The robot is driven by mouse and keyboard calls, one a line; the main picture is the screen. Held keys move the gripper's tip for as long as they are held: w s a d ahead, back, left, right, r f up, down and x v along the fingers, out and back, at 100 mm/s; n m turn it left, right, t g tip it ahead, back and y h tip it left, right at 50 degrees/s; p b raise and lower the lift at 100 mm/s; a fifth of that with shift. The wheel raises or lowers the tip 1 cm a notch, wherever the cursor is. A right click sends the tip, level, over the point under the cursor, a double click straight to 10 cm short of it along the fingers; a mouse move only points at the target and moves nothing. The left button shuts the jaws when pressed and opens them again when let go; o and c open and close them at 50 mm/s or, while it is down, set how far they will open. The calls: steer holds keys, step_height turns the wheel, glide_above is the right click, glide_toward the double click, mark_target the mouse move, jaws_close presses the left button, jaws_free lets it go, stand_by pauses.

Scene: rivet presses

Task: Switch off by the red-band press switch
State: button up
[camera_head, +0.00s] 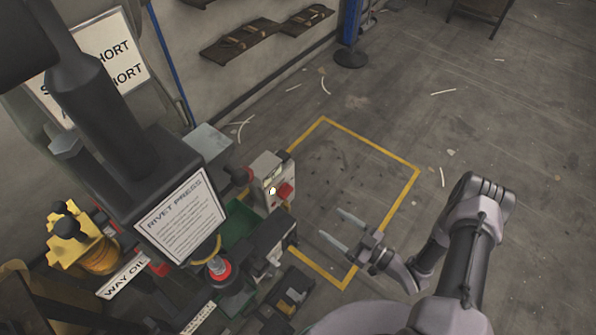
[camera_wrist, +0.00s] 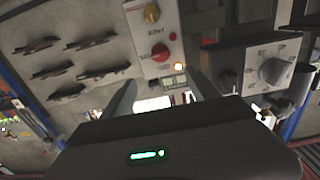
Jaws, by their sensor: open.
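A grey switch box (camera_head: 262,172) stands beside the rivet press (camera_head: 160,190) in the head view. It has a red button (camera_head: 285,190) and a small pale lit spot (camera_head: 272,190). A red band (camera_head: 219,270) shows low on the press. My gripper (camera_head: 333,226) is open and empty, to the right of the box and apart from it.
A yellow floor outline (camera_head: 370,155) surrounds bare floor under my gripper. A green tray (camera_head: 238,228) and a yellow fixture (camera_head: 75,240) are by the press.

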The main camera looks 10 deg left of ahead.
mark_target(289, 194)
steer(key=b+x, duration=0.4)
steer(key=x, duration=1.1)
steer(key=shift+a, duration=0.4)
steer(key=shift+w+a, duration=0.4)
steer(key=shift+a, duration=0.1)
steer(key=shift+c, duration=0.4)
steer(key=c, duration=1.3)
